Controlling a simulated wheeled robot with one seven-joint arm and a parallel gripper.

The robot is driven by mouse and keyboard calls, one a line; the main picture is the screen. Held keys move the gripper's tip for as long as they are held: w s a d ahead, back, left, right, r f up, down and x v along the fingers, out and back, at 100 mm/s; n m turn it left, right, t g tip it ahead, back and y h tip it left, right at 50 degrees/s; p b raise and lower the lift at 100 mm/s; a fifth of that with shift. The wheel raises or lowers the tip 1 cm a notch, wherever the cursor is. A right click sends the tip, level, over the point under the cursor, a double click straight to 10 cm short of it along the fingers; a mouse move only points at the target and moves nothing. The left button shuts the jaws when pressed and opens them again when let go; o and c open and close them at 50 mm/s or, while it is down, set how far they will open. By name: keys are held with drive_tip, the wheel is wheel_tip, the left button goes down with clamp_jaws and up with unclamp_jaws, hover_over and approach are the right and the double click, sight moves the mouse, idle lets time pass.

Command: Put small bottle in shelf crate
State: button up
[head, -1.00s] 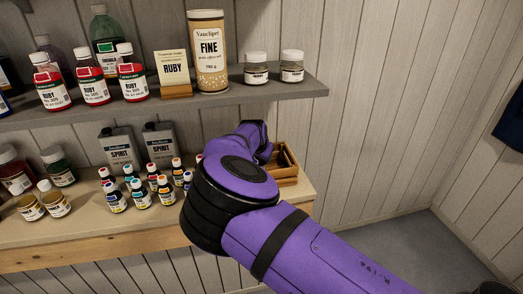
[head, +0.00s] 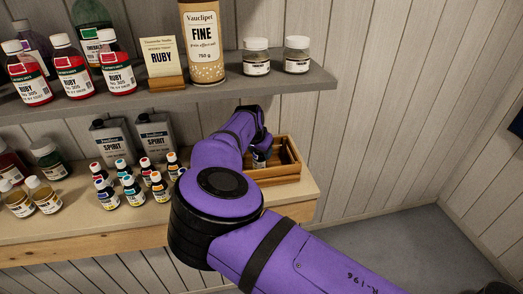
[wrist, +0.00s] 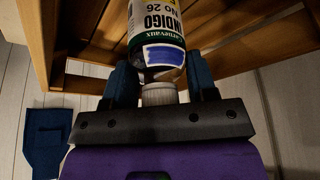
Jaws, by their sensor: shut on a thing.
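A small bottle (wrist: 157,35) with a white cap and a white label reading INDIGO No 26 is held in my gripper (wrist: 160,82). The dark blue fingers are on both sides of it near the cap. In the head view a small part of the bottle (head: 259,158) shows beyond my arm. The slatted wooden crate (head: 286,173) stands at the right end of the lower shelf, partly hidden by my arm. In the wrist view the crate's wooden wall (wrist: 36,38) and slats surround the bottle's far end. I cannot tell whether the bottle touches the crate floor.
Several small dropper bottles (head: 134,192) stand left of my arm on the lower shelf (head: 75,226). Two grey SPIRIT cans (head: 112,142) stand behind them. The upper shelf (head: 240,88) with jars and red bottles hangs above my arm. Open floor (head: 400,240) lies at right.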

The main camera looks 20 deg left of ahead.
drive_tip(key=shift+f, duration=0.1)
drive_tip(key=o, duration=1)
drive_tip(key=shift+s+r, duration=0.15)
drive_tip(key=shift+r, duration=0.4)
drive_tip(key=v, duration=0.2)
drive_tip(key=shift+s+a+r, duration=0.1)
drive_tip(key=shift+s+r, duration=0.05)
drive_tip(key=shift+s, duration=0.2)
drive_tip(key=s, duration=0.3)
drive_tip(key=s+a, duration=0.1)
drive_tip(key=s, duration=0.7)
drive_tip(key=shift+s+a, duration=0.15)
drive_tip(key=shift+a, duration=0.15)
